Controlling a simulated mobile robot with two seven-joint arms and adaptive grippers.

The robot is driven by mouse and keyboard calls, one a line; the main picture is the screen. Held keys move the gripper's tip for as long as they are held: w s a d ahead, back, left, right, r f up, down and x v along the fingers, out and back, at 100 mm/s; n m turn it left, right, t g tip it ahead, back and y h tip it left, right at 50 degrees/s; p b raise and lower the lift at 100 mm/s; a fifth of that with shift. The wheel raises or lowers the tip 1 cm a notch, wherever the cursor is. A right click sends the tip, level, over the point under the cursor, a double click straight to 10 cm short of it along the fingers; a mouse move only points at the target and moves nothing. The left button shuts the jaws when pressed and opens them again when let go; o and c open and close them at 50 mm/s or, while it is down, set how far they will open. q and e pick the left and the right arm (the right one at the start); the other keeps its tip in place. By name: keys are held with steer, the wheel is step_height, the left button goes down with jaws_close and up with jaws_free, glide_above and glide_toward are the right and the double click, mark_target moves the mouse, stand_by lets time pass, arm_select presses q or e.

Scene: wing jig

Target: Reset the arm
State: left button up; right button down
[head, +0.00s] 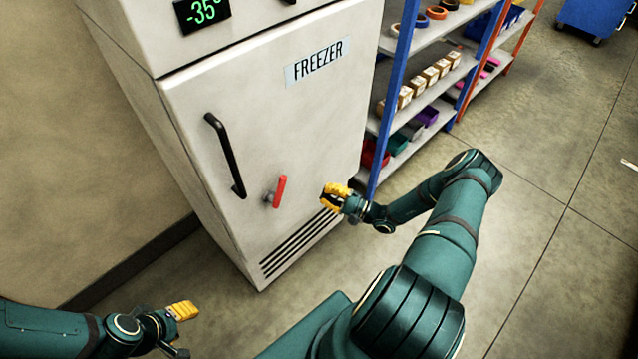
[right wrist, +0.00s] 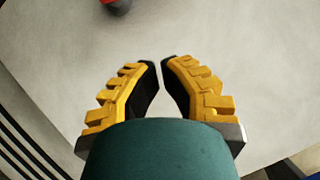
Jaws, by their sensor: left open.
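My right gripper (head: 334,192) is in front of the lower right part of the white freezer door (head: 270,130), to the right of the red lever (head: 280,190). Its yellow fingers show in the right wrist view (right wrist: 160,65) with a narrow gap between the tips and nothing held. My right arm (head: 455,230) is bent, with its elbow out to the right. My left gripper (head: 182,328) is open and empty at the lower left, low over the floor and apart from the freezer. Part of its lower finger is hard to make out.
The freezer door looks closed and has a black handle (head: 225,155) and a vent grille (head: 300,243). A blue-posted shelf (head: 392,95) with boxes and bins stands just right of the freezer. A wall (head: 60,150) is at the left. Floor (head: 560,200) is clear at the right.

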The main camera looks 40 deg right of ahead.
steer(key=shift+a, duration=0.1)
steer(key=s+a+f+n+g+y+b, duration=0.1)
steer(key=a+n+g+y, duration=0.15)
steer(key=a+g, duration=0.5)
steer(key=s+a+f+n+g+y+b, duration=0.1)
steer(key=a+f+n+g+y, duration=0.3)
steer(key=a, duration=0.7)
steer(key=s+a+n+g+h+b, duration=0.2)
steer(key=s+a+n+g+h, duration=0.4)
steer(key=s+a+g+h, duration=0.3)
arm_select(q)
steer(key=f, duration=0.2)
steer(key=f+b, duration=0.1)
steer(key=f, duration=0.2)
steer(key=shift+s+d+f, duration=0.15)
steer(key=shift+s+f, duration=0.15)
steer(key=shift+f, duration=0.1)
arm_select(e)
steer(key=r+t+h, duration=0.1)
steer(key=w+a+r+n+t+h, duration=0.1)
steer(key=r+t, duration=0.1)
steer(key=r+n+t+h, duration=0.1)
steer(key=r+t, duration=0.1)
steer(key=shift+w+a+n, duration=0.25)
steer(key=shift+w+a, duration=0.1)
steer(key=shift+a, duration=0.05)
